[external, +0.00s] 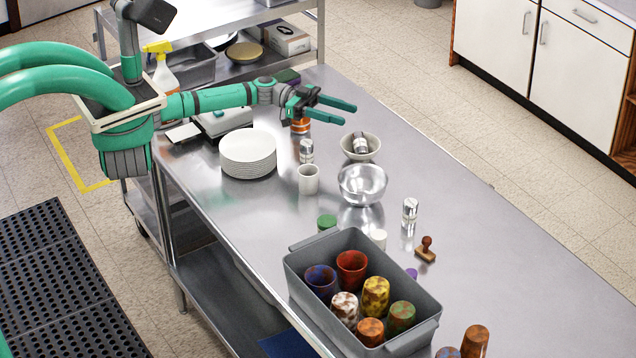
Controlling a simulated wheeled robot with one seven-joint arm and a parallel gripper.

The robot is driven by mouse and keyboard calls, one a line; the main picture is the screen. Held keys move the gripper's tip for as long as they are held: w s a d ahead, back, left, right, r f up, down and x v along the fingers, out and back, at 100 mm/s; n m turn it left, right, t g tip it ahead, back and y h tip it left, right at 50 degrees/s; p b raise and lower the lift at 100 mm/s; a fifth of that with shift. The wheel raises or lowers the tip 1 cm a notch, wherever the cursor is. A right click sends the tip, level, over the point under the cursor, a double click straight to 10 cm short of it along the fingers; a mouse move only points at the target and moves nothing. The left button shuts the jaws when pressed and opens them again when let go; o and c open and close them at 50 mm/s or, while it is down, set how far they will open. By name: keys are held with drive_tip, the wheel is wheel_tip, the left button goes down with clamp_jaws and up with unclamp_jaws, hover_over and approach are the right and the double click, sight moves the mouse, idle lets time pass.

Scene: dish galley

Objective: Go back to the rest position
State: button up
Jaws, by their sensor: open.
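My gripper (333,109) is open, with its two green fingers spread and nothing between them. It is above the far part of the steel table (470,215), with my green arm stretched to the right from the left side. An orange can (300,126) stands just below the gripper, partly hidden by it. A bowl (374,148) with a metal-topped shaker (360,143) in it sits to the lower right of the fingers, apart from them.
A grey bin (415,312) holds several coloured cups.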

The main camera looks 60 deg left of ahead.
drive_tip(key=shift+r, duration=0.55)
